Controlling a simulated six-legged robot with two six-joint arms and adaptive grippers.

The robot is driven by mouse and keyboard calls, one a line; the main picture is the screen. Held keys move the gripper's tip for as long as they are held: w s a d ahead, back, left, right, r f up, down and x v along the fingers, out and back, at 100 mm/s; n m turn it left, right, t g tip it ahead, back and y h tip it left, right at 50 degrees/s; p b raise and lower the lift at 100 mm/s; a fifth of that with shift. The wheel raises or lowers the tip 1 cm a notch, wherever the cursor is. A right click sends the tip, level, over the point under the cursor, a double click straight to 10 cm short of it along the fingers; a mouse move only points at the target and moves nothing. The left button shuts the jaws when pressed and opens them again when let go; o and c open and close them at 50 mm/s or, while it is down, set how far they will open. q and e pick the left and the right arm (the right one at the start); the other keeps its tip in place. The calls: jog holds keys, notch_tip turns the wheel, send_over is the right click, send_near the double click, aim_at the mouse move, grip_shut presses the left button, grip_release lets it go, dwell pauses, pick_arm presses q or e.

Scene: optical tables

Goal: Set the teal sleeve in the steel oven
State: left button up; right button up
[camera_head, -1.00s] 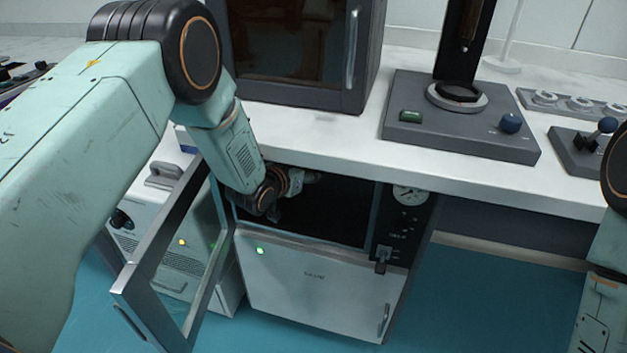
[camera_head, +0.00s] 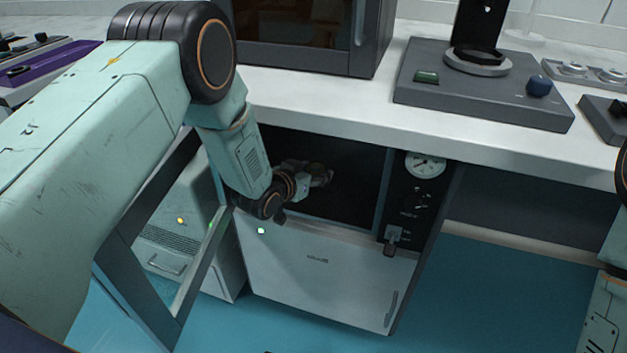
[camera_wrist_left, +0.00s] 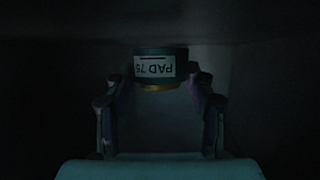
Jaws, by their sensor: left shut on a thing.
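The steel oven (camera_head: 325,273) stands under the white bench, with its door (camera_head: 195,285) swung open to the left. Its upper chamber (camera_head: 355,205) is dark inside. My left gripper (camera_head: 322,174) reaches into the opening of that chamber. In the left wrist view the left gripper (camera_wrist_left: 160,105) is shut on the teal sleeve (camera_wrist_left: 160,54), a dark teal cylinder. The sleeve has a white label reading "PAD 75", upside down in the picture, and an orange-brown band at its lower edge. Whether it touches the chamber floor cannot be told. My right gripper is out of view.
A gauge (camera_head: 425,164) and a switch panel sit right of the chamber. A dark glass-fronted cabinet (camera_head: 300,25) and a grey device (camera_head: 485,90) stand on the bench (camera_head: 340,115) above. A white unit (camera_head: 190,225) stands behind the open door.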

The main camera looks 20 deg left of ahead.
pick_arm(q)
jog(key=shift+w+f, duration=0.2)
jog(key=shift+f, duration=0.7)
jog(key=shift+s+r, duration=0.15)
jog(key=shift+r, duration=0.1)
jog(key=shift+f+b, duration=0.2)
jog(key=shift+b, duration=0.1)
jog(key=o, duration=1.3)
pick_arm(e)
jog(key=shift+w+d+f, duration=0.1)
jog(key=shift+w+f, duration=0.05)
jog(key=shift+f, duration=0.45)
pick_arm(q)
jog(key=shift+r, duration=0.2)
jog(key=p+v, duration=0.6)
jog(key=v, duration=0.6)
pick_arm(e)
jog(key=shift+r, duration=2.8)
